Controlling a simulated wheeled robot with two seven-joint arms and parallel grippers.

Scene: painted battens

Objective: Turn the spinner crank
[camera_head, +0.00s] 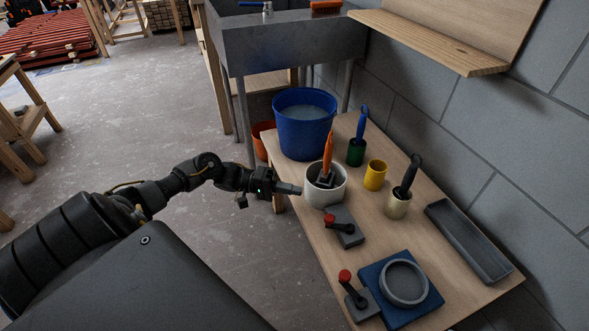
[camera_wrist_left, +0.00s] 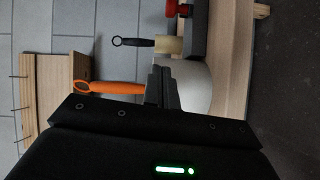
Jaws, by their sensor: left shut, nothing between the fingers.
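Two small cranks with red knobs are on the bench. One crank (camera_head: 337,225) is on a grey block just in front of the white pot (camera_head: 316,190); the other crank (camera_head: 350,287) is beside a blue base (camera_head: 425,301) with a grey ring (camera_head: 404,283). An orange-handled brush (camera_head: 328,155) stands in the white pot. My left gripper (camera_head: 297,189) is shut and empty, at the left side of the white pot, apart from both cranks. In the left wrist view the shut fingers (camera_wrist_left: 162,85) overlap the pot (camera_wrist_left: 190,80); whether they touch it is unclear. A red knob (camera_wrist_left: 262,10) shows at the top.
A blue bucket (camera_head: 303,140) of water stands at the back of the bench. A green cup (camera_head: 356,153), a yellow cup (camera_head: 375,175) and a cream cup (camera_head: 397,205) stand right of the pot. A long grey tray (camera_head: 468,240) lies near the wall.

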